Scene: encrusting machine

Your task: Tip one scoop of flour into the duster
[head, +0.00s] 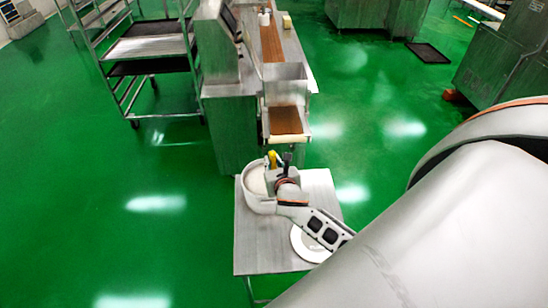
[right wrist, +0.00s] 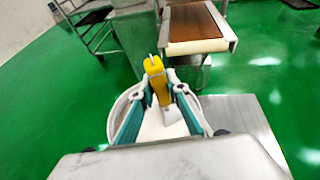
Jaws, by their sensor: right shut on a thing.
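My right gripper (head: 275,164) is shut on the yellow handle of a scoop (head: 273,157), at a white round tub (head: 249,193) on a small steel table. In the right wrist view the yellow handle of the scoop (right wrist: 157,80) stands between the fingers of my right gripper (right wrist: 157,100). The tub's rim (right wrist: 116,112) shows around them, with white flour inside. The scoop's lower end is over or in the tub; I cannot tell which. A steel box, likely the duster (head: 285,84), sits over the machine's belt beyond the table. My left gripper is not in view.
The brown belt (head: 286,120) ends just beyond the small steel table (head: 262,245). A white round plate or lid (head: 309,243) lies on the table, partly under my right arm. A tray rack (head: 150,48) stands at the left. Green floor is open on both sides.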

